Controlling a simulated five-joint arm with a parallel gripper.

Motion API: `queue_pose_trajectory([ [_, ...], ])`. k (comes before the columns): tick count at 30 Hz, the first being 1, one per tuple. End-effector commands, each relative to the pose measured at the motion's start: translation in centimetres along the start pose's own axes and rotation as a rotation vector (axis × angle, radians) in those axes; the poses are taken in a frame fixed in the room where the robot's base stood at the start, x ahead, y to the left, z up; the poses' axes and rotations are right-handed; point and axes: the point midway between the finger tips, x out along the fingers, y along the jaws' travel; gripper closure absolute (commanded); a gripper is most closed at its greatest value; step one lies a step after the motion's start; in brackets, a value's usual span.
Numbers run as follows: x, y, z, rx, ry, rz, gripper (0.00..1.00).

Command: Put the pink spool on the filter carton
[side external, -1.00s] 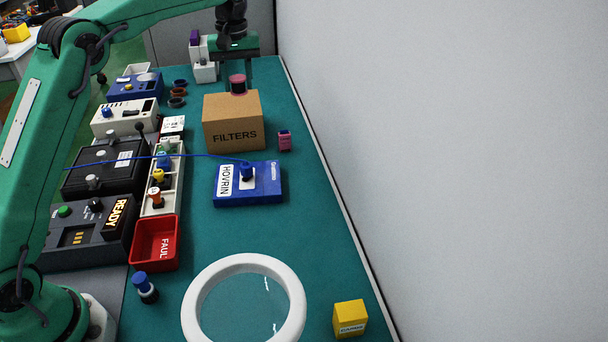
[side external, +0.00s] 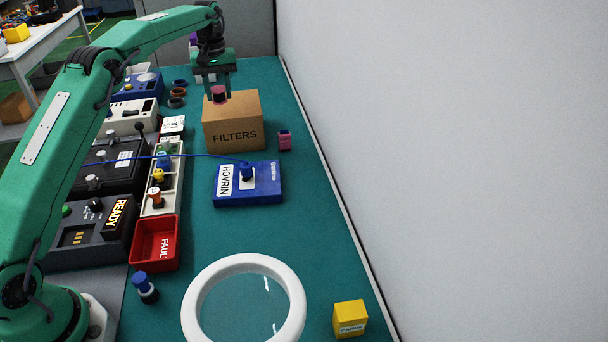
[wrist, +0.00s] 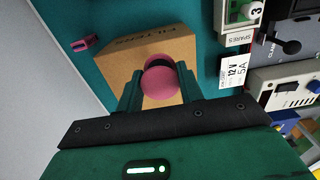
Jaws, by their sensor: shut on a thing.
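The pink spool (side external: 219,94), pink with a dark band, is between the two fingers of my gripper (side external: 219,90). In the wrist view the spool (wrist: 160,84) sits between the fingertips (wrist: 159,88), and the gripper is shut on it. The filter carton (side external: 234,137) is a brown box marked FILTERS. In the side view the spool overlaps the left part of the carton's top. In the wrist view it overlaps the near edge of the carton (wrist: 128,66). I cannot tell whether the spool touches the carton.
A blue HOVRIN box (side external: 265,186) with a cable lies in front of the carton. A small pink and dark object (side external: 285,141) stands to its right. A parts rack (side external: 150,208) and dark instruments line the left.

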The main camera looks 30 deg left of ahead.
Motion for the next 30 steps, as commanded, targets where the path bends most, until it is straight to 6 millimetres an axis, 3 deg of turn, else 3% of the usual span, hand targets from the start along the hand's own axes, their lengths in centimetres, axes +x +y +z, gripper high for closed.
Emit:
queue_pose_trajectory([
  [10,0.6,-0.2,-0.4,0.000,-0.002,-0.001,0.85],
  [21,4.1,-0.2,-0.3,0.000,-0.002,-0.001,0.85],
  [30,4.3,-0.2,-0.3,0.000,0.000,0.000,0.85],
])
